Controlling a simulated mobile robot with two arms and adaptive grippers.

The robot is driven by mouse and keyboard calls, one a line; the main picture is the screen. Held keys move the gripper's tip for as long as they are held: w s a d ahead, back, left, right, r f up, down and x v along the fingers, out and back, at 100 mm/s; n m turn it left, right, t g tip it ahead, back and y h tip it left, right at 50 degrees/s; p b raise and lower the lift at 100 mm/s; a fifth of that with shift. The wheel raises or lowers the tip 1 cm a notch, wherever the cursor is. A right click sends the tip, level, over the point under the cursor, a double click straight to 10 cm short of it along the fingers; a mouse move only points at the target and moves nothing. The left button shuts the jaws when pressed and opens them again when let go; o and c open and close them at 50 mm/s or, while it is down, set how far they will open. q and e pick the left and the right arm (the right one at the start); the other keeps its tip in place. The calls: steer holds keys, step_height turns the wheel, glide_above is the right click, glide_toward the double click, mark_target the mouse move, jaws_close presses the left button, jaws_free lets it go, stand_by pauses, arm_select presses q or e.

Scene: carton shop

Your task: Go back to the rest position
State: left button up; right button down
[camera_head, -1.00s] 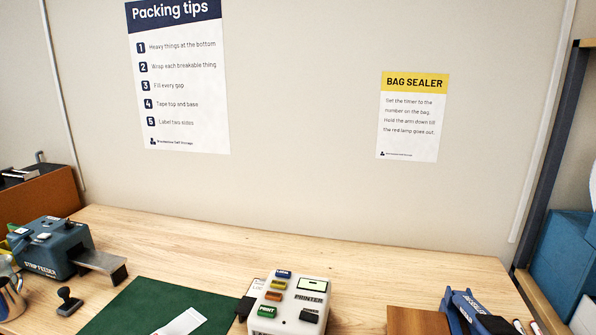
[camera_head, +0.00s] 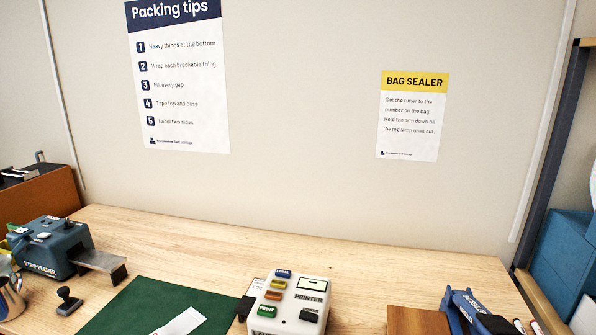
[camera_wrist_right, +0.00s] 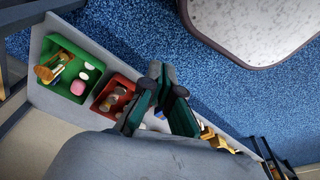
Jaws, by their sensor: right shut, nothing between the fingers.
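My right gripper (camera_wrist_right: 160,105) shows in the right wrist view, with its dark green fingers close together and nothing between them. It hangs in the air, apart from the bins and the blue carpet beyond. Neither gripper shows in the head view, and my left gripper is out of sight.
The wooden bench (camera_head: 300,248) carries a strip feeder (camera_head: 45,248), a stamp (camera_head: 69,300), a green mat (camera_head: 130,305), a printer (camera_head: 290,303) and a blue device (camera_head: 465,312). In the right wrist view are a green bin (camera_wrist_right: 48,78), a red bin (camera_wrist_right: 128,84) and blue carpet (camera_wrist_right: 135,35).

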steer(key=s+d+f, duration=0.2)
steer(key=s+f, duration=0.6)
steer(key=s, duration=0.3)
steer(key=shift+s+g, duration=0.3)
steer(key=shift+g, duration=0.1)
steer(key=shift+d, duration=0.1)
